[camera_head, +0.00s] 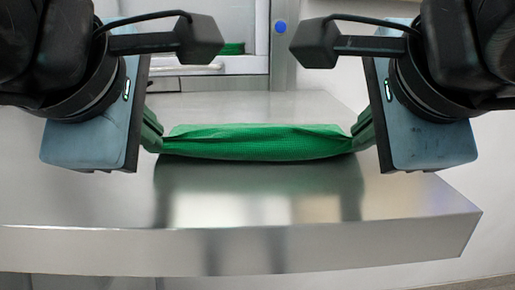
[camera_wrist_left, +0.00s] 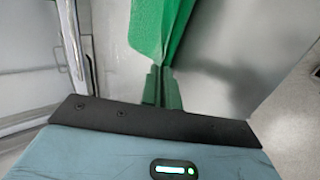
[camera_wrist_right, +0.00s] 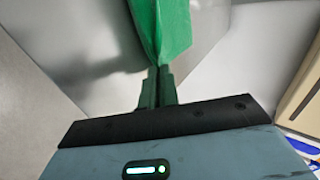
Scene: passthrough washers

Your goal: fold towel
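The green towel (camera_head: 255,141) is stretched between my two grippers above the metal counter, its near edge sagging a little in the middle. My left gripper (camera_head: 153,139) is shut on the towel's left end; the towel also shows between its fingers in the left wrist view (camera_wrist_left: 155,30). My right gripper (camera_head: 360,137) is shut on the right end, with the towel pinched in the right wrist view (camera_wrist_right: 160,28). Whether the towel's underside touches the counter is hard to tell.
The metal counter (camera_head: 260,208) is bare in front of the towel, with its front edge near the bottom of the head view. A framed opening (camera_head: 200,70) stands at the back, with something green inside. A blue round button (camera_head: 280,27) is on its right post.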

